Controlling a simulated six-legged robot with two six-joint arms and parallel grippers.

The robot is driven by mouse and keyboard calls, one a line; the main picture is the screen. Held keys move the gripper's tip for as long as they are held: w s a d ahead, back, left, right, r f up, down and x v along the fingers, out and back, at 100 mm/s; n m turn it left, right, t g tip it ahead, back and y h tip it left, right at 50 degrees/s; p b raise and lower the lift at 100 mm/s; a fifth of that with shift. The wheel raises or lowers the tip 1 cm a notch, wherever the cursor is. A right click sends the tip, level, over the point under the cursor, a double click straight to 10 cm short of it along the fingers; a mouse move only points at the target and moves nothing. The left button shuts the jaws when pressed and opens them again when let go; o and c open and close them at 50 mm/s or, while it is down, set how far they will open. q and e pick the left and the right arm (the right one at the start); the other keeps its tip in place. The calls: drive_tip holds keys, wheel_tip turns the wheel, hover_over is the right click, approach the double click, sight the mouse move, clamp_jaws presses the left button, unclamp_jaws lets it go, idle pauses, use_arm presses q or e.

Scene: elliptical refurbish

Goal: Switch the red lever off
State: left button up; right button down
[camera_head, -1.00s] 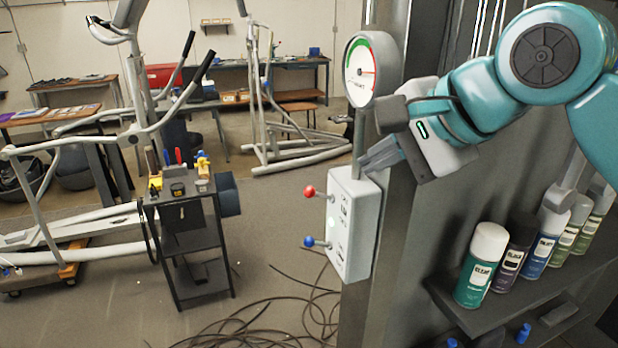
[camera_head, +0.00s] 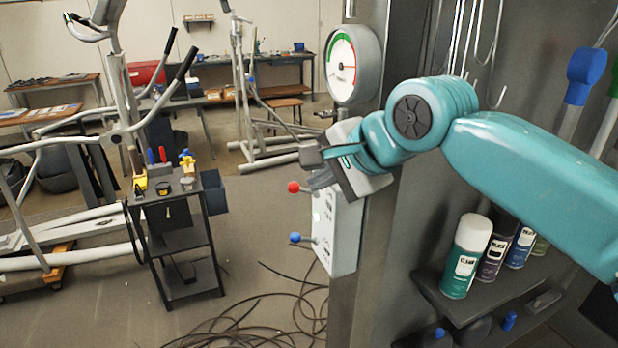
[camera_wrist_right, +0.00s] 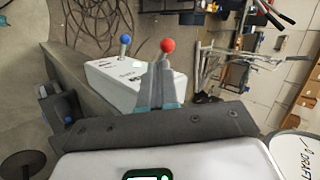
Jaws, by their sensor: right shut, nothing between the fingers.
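The red-knobbed lever (camera_head: 293,187) sticks out to the left from the upper part of a white control box (camera_head: 339,232) on a grey post. A blue-knobbed lever (camera_head: 295,237) sits below it. My right gripper (camera_head: 321,181) is shut and empty, right beside the red lever, and hides the top of the box. In the right wrist view, the red knob (camera_wrist_right: 168,46) shows just beyond the closed fingertips (camera_wrist_right: 160,72); I cannot tell whether they touch the lever. The blue knob (camera_wrist_right: 125,39) shows left of it. My left gripper is out of view.
A round gauge (camera_head: 353,64) sits above the box, close to my right wrist. Spray cans (camera_head: 465,257) stand on a shelf (camera_head: 470,306) at the right. A black tool cart (camera_head: 180,235) stands left, with cables (camera_head: 270,312) on the floor between.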

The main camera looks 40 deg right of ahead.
sight(304, 191)
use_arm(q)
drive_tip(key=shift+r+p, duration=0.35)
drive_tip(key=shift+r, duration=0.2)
use_arm(e)
drive_tip(key=w+f, duration=0.1)
drive_tip(key=w, duration=0.2)
drive_tip(key=shift+w+f, duration=0.15)
drive_tip(key=shift+f, duration=0.25)
drive_tip(key=shift+a, duration=0.1)
drive_tip(key=shift+w, duration=0.1)
